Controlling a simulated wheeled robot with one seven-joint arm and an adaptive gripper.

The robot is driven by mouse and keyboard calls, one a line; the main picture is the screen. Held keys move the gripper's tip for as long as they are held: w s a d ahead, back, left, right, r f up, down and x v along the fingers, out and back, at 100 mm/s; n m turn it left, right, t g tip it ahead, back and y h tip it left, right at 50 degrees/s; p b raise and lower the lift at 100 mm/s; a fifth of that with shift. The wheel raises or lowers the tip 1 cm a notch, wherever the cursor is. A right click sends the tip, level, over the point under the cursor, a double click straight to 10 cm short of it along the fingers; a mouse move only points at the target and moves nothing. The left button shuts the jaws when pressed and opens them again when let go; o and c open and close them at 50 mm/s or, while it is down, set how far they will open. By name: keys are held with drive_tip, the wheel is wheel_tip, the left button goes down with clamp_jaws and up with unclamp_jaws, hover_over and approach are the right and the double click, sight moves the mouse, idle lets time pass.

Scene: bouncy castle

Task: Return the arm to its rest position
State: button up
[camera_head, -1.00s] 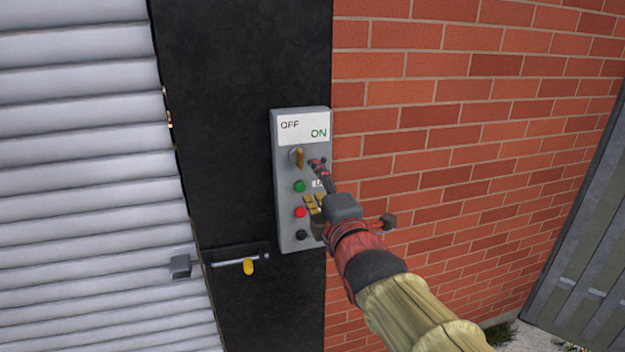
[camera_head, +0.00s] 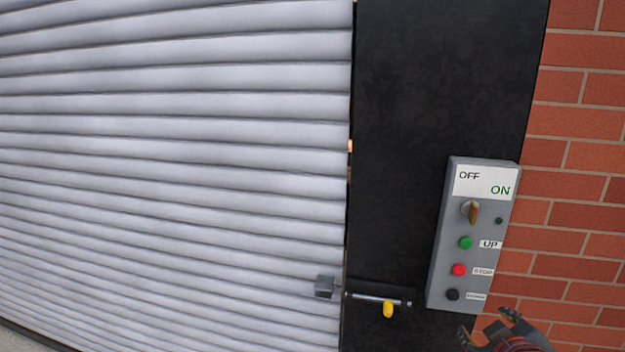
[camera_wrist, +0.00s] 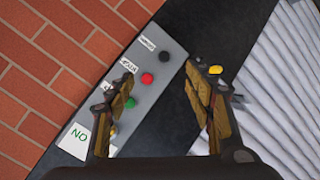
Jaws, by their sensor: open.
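My gripper (camera_head: 487,326) shows at the bottom right of the head view, below the grey control box, with only its end in the frame. In the wrist view my gripper (camera_wrist: 165,90) has its two fingers spread apart, with nothing between them but the view of the box and the black panel behind. The control box (camera_head: 470,235) carries an OFF/ON label, a rotary switch (camera_head: 471,211), and green, red and black buttons. It also shows tilted in the wrist view (camera_wrist: 140,95). The fingers appear apart from the box in the head view.
A white roller shutter (camera_head: 170,180) fills the left. A black panel (camera_head: 430,100) holds a bolt with a yellow knob (camera_head: 388,310), and a small grey block (camera_head: 324,287) sits at the shutter's edge. A red brick wall (camera_head: 590,130) is at right.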

drive_tip(key=s+a+f+m+g+y, duration=0.2)
drive_tip(key=s+a+f, duration=0.1)
drive_tip(key=s+a, duration=0.4)
drive_tip(key=s+a+f+m+g+y, duration=0.2)
drive_tip(key=s+a+f+m+g, duration=0.1)
drive_tip(key=s+a, duration=0.4)
drive_tip(key=shift+s+f+g, duration=0.3)
drive_tip(key=shift+f, duration=0.5)
